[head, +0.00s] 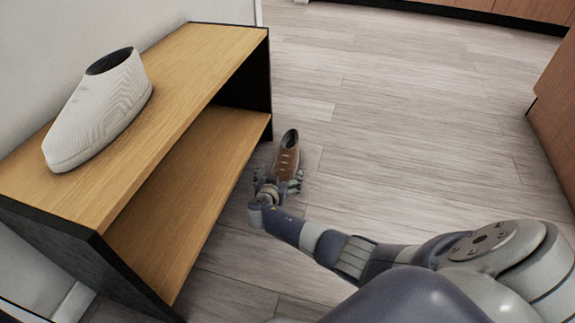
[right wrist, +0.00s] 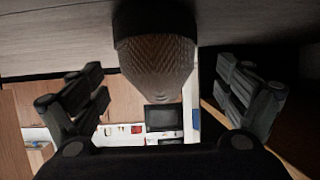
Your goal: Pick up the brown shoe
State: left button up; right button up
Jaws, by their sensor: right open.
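The brown shoe (head: 287,158) stands on the floor beside the right end of the wooden shelf unit in the head view. My right gripper (head: 280,184) is at the near end of the shoe, low over the floor. In the right wrist view the shoe (right wrist: 156,50) shows at the top centre, between the two open fingers of my right gripper (right wrist: 165,95). I cannot tell whether the fingers touch it. My left gripper is not in view.
A white shoe (head: 98,110) sits on top of the wooden shelf unit (head: 190,60), left of my right arm. The lower shelf (head: 180,175) looks empty. The wood-grain floor (head: 400,120) is clear to the right and beyond. Brown cabinets (head: 555,110) stand at the right edge.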

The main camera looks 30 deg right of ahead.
aim_at(285, 168)
jog(key=b+x, duration=0.4)
jog(key=x, duration=0.1)
jog(key=shift+f, duration=0.1)
jog(key=shift+w+d, duration=0.2)
jog(key=shift+d, duration=0.05)
jog(key=c, duration=1.4)
